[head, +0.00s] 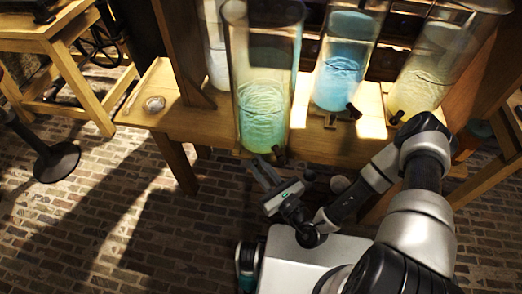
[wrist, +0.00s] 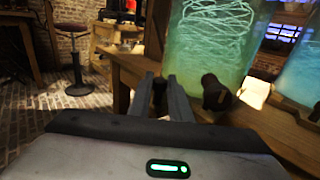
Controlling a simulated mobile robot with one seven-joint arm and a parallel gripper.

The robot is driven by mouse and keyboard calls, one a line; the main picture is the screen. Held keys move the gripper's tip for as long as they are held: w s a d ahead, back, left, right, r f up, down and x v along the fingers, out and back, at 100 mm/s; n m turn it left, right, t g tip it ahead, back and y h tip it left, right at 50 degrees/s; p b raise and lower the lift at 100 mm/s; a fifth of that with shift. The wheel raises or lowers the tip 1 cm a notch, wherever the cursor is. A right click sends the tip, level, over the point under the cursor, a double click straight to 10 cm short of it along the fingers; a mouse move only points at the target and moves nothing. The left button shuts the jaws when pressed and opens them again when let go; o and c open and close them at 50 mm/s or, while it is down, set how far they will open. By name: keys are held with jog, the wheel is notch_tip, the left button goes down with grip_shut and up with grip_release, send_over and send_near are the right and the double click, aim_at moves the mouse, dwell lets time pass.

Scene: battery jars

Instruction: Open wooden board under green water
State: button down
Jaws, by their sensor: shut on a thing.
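A tall glass jar of green water (head: 262,112) stands on the wooden table (head: 150,112). It also fills the upper middle of the wrist view (wrist: 205,40), with a dark tap (wrist: 217,94) at its foot. My gripper (head: 266,168) is at the table's front edge, just below this jar. In the wrist view, its two fingers (wrist: 166,90) are closed about a small dark knob (wrist: 159,91), left of the tap. The wooden board under the green water cannot be told apart from the table front; my gripper hides part of that area.
A blue-water jar (head: 342,75) and a yellowish jar (head: 425,75) stand to the right, each with a dark tap. A wooden post (head: 180,45) rises left of the green jar. The brick floor (head: 120,220) is open at left, with a dark stand (head: 55,163).

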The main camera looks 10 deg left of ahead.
jog(key=shift+s, duration=0.85)
jog(key=c, duration=1.6)
grip_release()
jog(key=shift+c, duration=0.2)
jog(key=v, duration=1.7)
jog(key=shift+d+p, duration=0.2)
jog(key=shift+p, duration=0.1)
jog(key=shift+s+r, duration=0.1)
